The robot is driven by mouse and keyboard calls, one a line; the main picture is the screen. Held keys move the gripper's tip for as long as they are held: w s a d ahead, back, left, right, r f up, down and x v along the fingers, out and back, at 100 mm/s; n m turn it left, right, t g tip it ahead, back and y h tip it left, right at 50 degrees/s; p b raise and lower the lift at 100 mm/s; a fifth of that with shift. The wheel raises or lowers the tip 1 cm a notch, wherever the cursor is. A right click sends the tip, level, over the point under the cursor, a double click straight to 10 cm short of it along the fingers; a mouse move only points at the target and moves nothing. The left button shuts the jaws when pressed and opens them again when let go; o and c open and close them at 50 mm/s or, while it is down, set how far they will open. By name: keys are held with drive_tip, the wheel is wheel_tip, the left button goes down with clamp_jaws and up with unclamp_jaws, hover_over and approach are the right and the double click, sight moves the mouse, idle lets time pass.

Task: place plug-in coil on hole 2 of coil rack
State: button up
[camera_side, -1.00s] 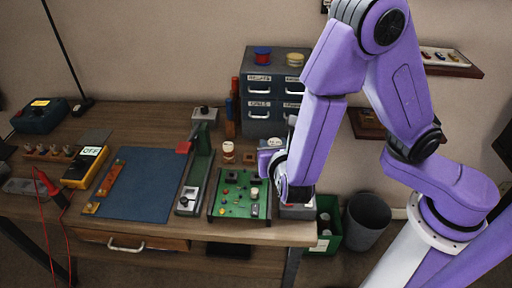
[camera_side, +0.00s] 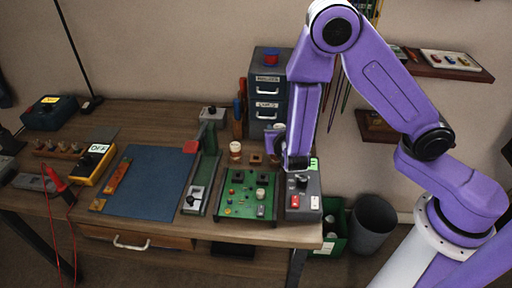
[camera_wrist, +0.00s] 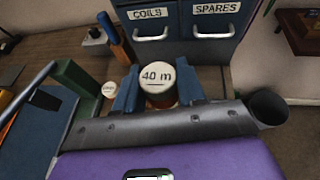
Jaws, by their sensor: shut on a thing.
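The plug-in coil (camera_wrist: 157,78), a short brown cylinder with a white cap marked "40 m", sits upright between the blue fingers of my gripper (camera_wrist: 157,92) in the wrist view. The gripper is shut on it. In the side view my gripper (camera_side: 279,147) is at the back right of the bench, and the coil in it is not clear. Small brown wooden squares (camera_side: 256,159), which look like part of the coil rack, lie just left of the gripper. A second white-capped coil (camera_side: 235,149) stands left of them; it also shows in the wrist view (camera_wrist: 109,89).
A green circuit board (camera_side: 238,207) and a grey box with a knob (camera_side: 303,202) lie in front. A green lever stand (camera_side: 203,170) is to the left. The drawer cabinet (camera_side: 267,88) and upright tool handles (camera_side: 238,118) stand behind.

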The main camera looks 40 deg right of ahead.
drive_tip(key=w+f, duration=0.2)
drive_tip(key=w+a+f, duration=0.1)
drive_tip(key=w+f, duration=0.1)
drive_tip(key=w, duration=0.1)
drive_tip(key=w+f, duration=0.2)
drive_tip(key=f, duration=0.1)
drive_tip(key=shift+w+a, duration=0.2)
drive_tip(key=shift+w, duration=0.15)
drive_tip(key=f, duration=0.3)
drive_tip(key=shift+w+f, duration=0.15)
drive_tip(key=shift+w, duration=0.05)
drive_tip(key=shift+f, duration=0.1)
drive_tip(key=shift+f, duration=0.35)
